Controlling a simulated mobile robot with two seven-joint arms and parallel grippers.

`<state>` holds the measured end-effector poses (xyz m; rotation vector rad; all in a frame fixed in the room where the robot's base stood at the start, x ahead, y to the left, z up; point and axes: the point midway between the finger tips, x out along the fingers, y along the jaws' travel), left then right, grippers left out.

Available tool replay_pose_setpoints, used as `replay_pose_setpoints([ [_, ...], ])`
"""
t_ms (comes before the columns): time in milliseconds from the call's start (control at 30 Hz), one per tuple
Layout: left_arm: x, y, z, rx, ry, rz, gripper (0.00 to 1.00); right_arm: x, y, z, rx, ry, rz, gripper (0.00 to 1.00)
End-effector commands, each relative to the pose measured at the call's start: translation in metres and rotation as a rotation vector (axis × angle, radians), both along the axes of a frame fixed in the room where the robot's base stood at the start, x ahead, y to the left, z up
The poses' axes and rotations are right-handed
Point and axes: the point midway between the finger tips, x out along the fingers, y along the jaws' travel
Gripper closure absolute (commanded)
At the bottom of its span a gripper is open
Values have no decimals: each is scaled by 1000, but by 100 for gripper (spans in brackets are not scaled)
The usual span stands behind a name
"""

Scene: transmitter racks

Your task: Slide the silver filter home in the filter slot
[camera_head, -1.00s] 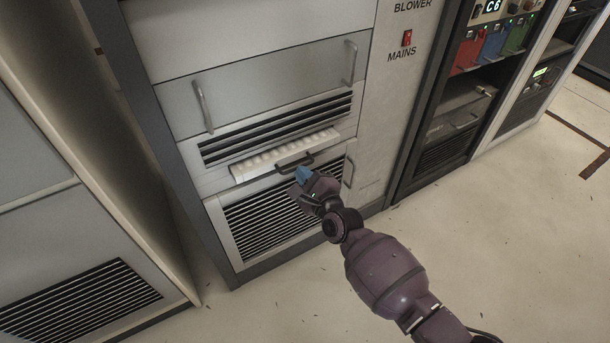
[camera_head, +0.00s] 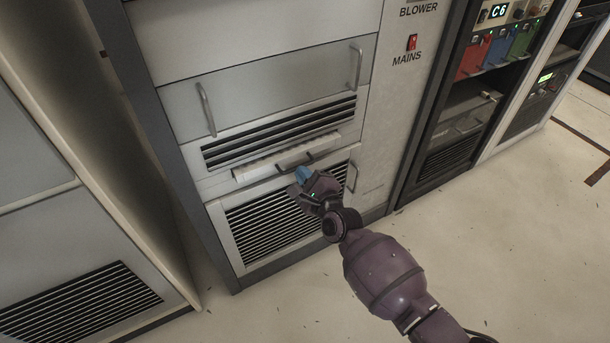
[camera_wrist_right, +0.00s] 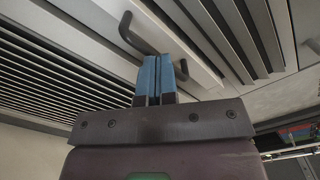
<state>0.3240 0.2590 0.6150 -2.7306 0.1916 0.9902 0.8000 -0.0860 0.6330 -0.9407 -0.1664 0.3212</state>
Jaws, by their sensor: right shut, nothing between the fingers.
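The silver filter (camera_head: 262,167) is a pale flat tray with a dark handle (camera_head: 295,158). It sits in the filter slot between two louvred panels and sticks out a little at the front. My right gripper (camera_head: 303,174) has blue fingertips, closed together, at the filter's front near the right part of the handle. In the right wrist view the shut fingers (camera_wrist_right: 155,78) point at the filter's pale front (camera_wrist_right: 178,38), beside the dark handle (camera_wrist_right: 140,36). Whether the tips touch the front is hard to tell. My left gripper is out of view.
A louvred panel (camera_head: 275,225) with its own handle lies below the slot, and another louvre (camera_head: 280,130) lies above. A drawer front (camera_head: 270,88) with two handles is higher up. A dark rack (camera_head: 450,130) stands to the right. The floor in front is clear.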

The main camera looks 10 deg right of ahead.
Motion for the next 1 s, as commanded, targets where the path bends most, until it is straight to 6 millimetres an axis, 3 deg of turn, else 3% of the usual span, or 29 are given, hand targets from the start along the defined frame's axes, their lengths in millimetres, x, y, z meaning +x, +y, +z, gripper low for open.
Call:
replay_pose_setpoints([
  [1000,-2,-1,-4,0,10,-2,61,15,6,-2,0,2,0,100],
])
